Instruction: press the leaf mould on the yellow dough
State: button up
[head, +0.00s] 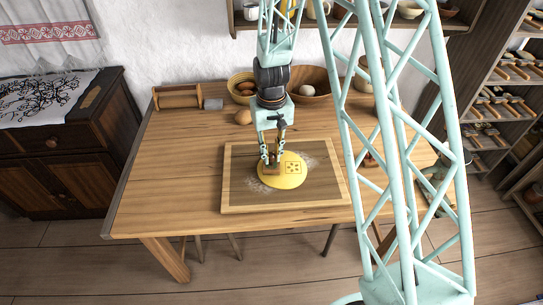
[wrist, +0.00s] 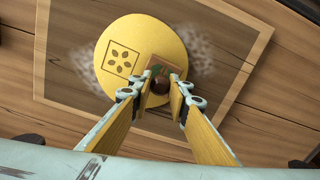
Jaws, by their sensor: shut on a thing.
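The yellow dough (head: 284,181) is a flat round sheet on the wooden board (head: 240,204). It also shows in the wrist view (wrist: 134,36). A square print with a flower-like pattern (head: 293,168) is pressed into it, and shows left of my gripper in the wrist view (wrist: 123,60). My gripper (head: 271,163) is over the dough's left part in the head view. It is shut on a small wooden mould (wrist: 161,85) with a dark round knob and a green leaf mark on top. The mould is at the dough, near its edge; I cannot tell whether it touches.
White flour is scattered around the dough. Behind the board on the table (head: 170,160) are an egg-like thing (head: 243,118), a basket (head: 240,85), a bowl (head: 312,82) and a wooden rack (head: 178,97). The table's left side is clear.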

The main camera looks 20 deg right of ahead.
jog(key=shift+r+p, duration=1.35)
jog(key=shift+r, duration=1.65)
